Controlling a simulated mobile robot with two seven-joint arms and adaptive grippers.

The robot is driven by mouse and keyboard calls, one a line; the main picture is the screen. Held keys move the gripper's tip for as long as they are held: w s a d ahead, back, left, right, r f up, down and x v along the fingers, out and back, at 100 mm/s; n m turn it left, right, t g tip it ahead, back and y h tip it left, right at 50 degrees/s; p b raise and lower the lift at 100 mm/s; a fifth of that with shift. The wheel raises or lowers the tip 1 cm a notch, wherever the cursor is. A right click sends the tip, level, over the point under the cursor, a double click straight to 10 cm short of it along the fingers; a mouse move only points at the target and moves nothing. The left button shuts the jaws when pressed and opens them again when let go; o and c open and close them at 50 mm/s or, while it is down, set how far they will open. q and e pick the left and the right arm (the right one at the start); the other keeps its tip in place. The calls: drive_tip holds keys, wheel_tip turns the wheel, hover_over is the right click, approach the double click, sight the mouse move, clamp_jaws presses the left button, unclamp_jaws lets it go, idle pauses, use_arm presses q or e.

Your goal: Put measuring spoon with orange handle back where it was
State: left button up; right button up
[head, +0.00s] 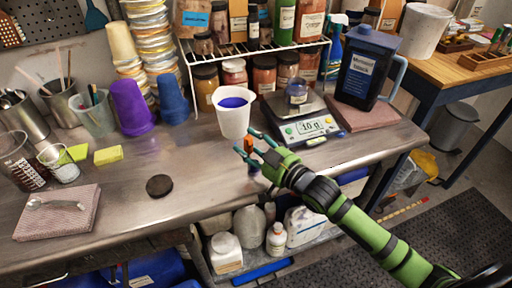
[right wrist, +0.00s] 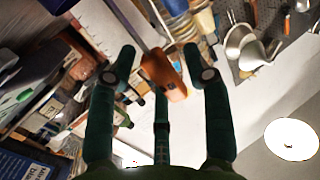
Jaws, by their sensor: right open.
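The orange handle (head: 249,143) of the measuring spoon shows between the fingertips of my right gripper (head: 250,146), just right of and in front of the white cup. In the right wrist view, the orange handle (right wrist: 163,78) sits tilted between the teal fingers, with a thin grey shaft running up and left from it. The fingers stand apart, and I cannot tell whether any touches the handle. The spoon's bowl is hidden. The white cup (head: 233,122) holds blue-violet liquid and stands on the steel bench. My left gripper is not in view.
A scale (head: 305,128) bearing a small jar stands right of the cup, beside a dark jug (head: 366,70). A wire shelf (head: 250,50) with jars is behind. A dark round lid (head: 159,186) and a folded pink cloth (head: 75,223) lie left. The bench's front middle is clear.

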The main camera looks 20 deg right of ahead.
drive_tip(key=b+v, duration=0.2)
drive_tip(key=v, duration=1)
drive_tip(key=shift+r, duration=0.25)
drive_tip(key=shift+f, duration=0.1)
